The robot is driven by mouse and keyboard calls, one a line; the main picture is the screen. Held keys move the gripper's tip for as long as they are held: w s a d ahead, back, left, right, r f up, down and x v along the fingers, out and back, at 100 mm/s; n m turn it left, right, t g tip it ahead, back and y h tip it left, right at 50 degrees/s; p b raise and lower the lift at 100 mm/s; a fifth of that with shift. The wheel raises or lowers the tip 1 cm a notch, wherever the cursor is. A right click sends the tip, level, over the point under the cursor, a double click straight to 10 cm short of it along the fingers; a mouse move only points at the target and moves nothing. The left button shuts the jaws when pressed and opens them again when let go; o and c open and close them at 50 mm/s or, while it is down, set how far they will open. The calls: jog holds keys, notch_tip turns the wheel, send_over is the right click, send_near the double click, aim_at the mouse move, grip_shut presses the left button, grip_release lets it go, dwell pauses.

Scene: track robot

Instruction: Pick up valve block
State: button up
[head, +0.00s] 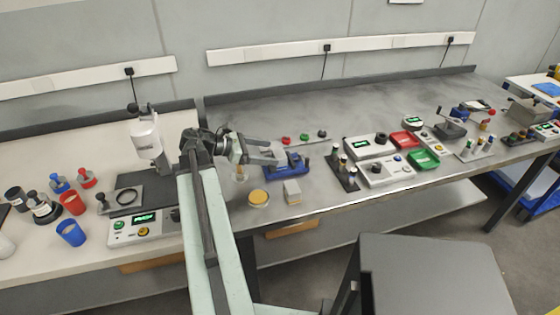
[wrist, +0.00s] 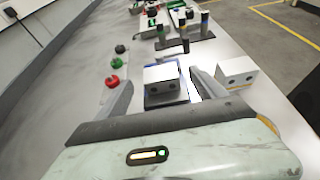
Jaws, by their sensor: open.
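Two pale blocks with dark round holes show in the wrist view, and the frames do not say which is the valve block. One block (wrist: 165,82) sits at a blue fixture (wrist: 149,99), ahead of my gripper (wrist: 166,92) and between its fingers as seen there. The other block (wrist: 236,73) stands to the right, outside the right finger. In the head view this outer block (head: 292,191) stands on the grey bench in front of the blue fixture (head: 290,166). My gripper (head: 277,153) is open over the fixture; contact cannot be told.
Red and green knobs (head: 304,138) lie behind the fixture. A round yellow-topped item (head: 259,198) stands left of the outer block. A dark rack of bottles (head: 342,170) and a control box (head: 384,172) stand to the right. The rear bench is mostly clear.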

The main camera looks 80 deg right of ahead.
aim_at(280, 153)
jog(key=b+x, duration=0.1)
jog(key=x, duration=0.3)
jog(key=shift+f+b, duration=0.2)
jog(key=shift+b, duration=0.2)
jog(key=shift+s+d, duration=0.2)
jog(key=shift+s, duration=0.25)
grip_shut()
jog(key=shift+r, duration=0.15)
notch_tip(280, 153, up, 10)
jog(key=p, duration=1)
